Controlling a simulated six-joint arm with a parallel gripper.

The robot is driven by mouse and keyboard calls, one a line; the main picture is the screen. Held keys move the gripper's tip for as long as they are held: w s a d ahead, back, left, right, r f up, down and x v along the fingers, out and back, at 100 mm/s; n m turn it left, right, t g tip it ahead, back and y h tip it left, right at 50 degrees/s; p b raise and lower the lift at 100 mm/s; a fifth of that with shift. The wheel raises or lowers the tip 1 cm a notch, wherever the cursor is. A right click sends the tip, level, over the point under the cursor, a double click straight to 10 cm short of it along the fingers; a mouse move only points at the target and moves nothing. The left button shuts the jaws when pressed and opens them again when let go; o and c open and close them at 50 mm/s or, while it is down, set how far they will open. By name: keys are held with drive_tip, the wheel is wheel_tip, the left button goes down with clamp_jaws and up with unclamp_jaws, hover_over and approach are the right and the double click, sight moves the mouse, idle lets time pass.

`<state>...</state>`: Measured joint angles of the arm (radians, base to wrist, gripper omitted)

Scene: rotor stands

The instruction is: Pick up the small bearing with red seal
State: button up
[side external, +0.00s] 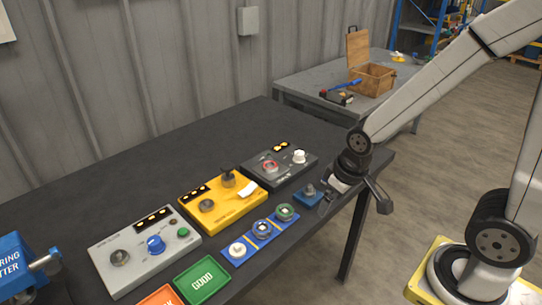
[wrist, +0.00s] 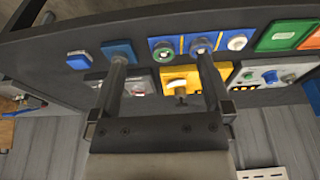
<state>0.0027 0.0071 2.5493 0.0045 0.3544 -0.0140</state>
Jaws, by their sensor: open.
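A small ring-shaped part with a red rim (side external: 270,165) sits on the dark grey stand (side external: 293,174) at the far right of the row. It looks like the red-sealed bearing, but is small in the side view. In the wrist view the dark stand (wrist: 143,80) lies partly behind my left finger, and the red rim is not clear there. My gripper (wrist: 162,58) is open, with nothing between its fingers. In the side view my gripper (side external: 328,203) hangs near the table's right front edge, to the right of and nearer the camera than the red-rimmed part.
A yellow stand (side external: 222,204) and a light grey stand (side external: 144,248) continue the row leftward. A blue tray (side external: 250,243) holds round parts in front. A small blue pad (side external: 302,202) carries a dark post beside my gripper. Green GOOD tray (side external: 202,279) is front left.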

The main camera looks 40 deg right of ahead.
drive_tip(key=w+d+n+y, duration=0.1)
drive_tip(key=w+d+n, duration=0.15)
drive_tip(key=w, duration=0.55)
drive_tip(key=w+d+n, duration=0.2)
drive_tip(key=w+d, duration=0.1)
drive_tip(key=w, duration=0.5)
drive_tip(key=n+y, duration=0.2)
drive_tip(key=n, duration=0.3)
hover_over(278, 168)
drive_tip(key=shift+w+d+f, duration=0.1)
drive_tip(key=shift+d+f, duration=0.05)
drive_tip(key=shift+f, duration=0.9)
drive_tip(key=shift+w+d+f, duration=0.1)
drive_tip(key=shift+f, duration=1)
drive_tip(key=shift+w+d+f, duration=0.1)
drive_tip(key=shift+d+f, duration=0.05)
drive_tip(key=shift+f, duration=0.9)
drive_tip(key=shift+f, duration=0.1)
drive_tip(key=shift+x, duration=2.5)
drive_tip(key=shift+a, duration=0.1)
clamp_jaws()
